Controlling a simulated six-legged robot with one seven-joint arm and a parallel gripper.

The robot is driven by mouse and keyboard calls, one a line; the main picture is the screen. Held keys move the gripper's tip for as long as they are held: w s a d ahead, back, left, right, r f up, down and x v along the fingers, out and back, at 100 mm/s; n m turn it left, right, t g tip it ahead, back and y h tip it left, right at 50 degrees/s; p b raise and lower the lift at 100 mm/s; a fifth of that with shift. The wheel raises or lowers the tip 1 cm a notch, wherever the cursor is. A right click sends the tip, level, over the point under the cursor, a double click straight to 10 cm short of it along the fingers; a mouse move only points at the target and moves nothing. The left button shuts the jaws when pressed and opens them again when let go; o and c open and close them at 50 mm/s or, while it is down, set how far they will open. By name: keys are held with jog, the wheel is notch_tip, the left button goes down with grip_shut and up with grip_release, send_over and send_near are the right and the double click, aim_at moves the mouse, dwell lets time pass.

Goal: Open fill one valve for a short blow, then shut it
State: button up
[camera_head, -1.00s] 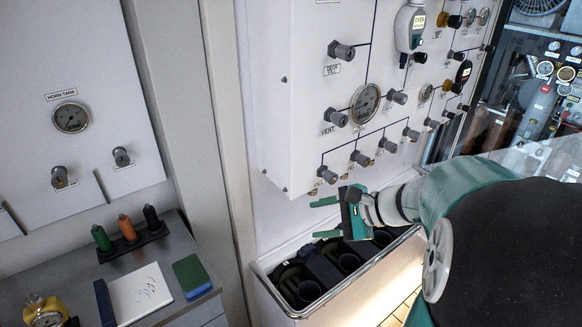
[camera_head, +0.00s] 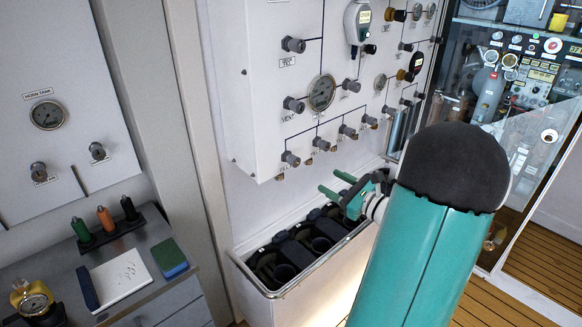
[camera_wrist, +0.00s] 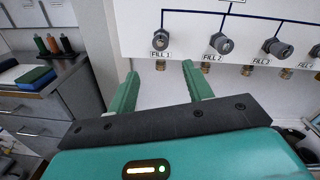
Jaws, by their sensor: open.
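The fill panel (camera_head: 225,100) is a white board with knobs, gauges and dark blue lines. The fill one valve (camera_wrist: 160,40) is a grey knob above the label "FILL 1" in the wrist view, with a brass fitting below it. In the head view it is the leftmost knob of the bottom row (camera_head: 291,159). My gripper (camera_head: 333,184) is open and empty, below and to the right of that knob. In the wrist view its green fingers (camera_wrist: 160,72) point up toward the panel's lower edge, on either side below fill one. They appear apart from the knob.
The fill two valve (camera_wrist: 222,43) and fill three valve (camera_wrist: 278,48) sit to the right of fill one. A bin with dark cylinders (camera_head: 262,292) stands below the panel.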

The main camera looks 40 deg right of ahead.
aim_at(297, 163)
jog(key=w, duration=1.3)
jog(key=shift+w+a, duration=0.3)
jog(key=shift+a, duration=0.1)
jog(key=c, duration=1)
